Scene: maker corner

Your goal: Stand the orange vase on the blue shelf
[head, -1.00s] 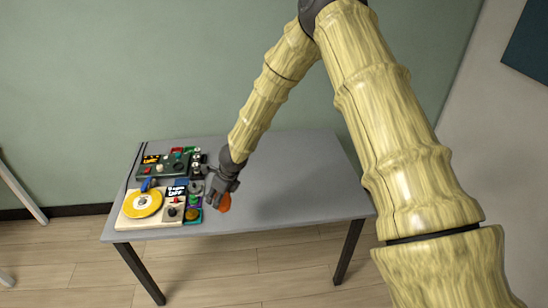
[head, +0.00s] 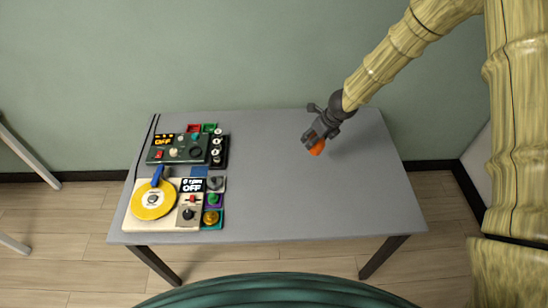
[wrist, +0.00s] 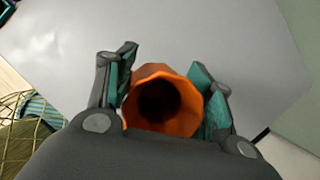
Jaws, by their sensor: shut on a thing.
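The orange vase (head: 317,149) is between the fingers of my gripper (head: 313,139), at the right half of the grey table in the head view. In the wrist view the vase (wrist: 160,76) shows its open mouth towards the camera, with teal finger pads on both sides. My gripper is shut on it. Whether the vase's base touches the tabletop is hidden. I cannot make out a blue shelf for certain in either current view.
The grey table (head: 275,205) is bare in its middle and right. Its left side holds a yellow disc device (head: 153,201), a dark green control box (head: 178,149), a cream switch box (head: 190,212) and several small coloured trays and knobs.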

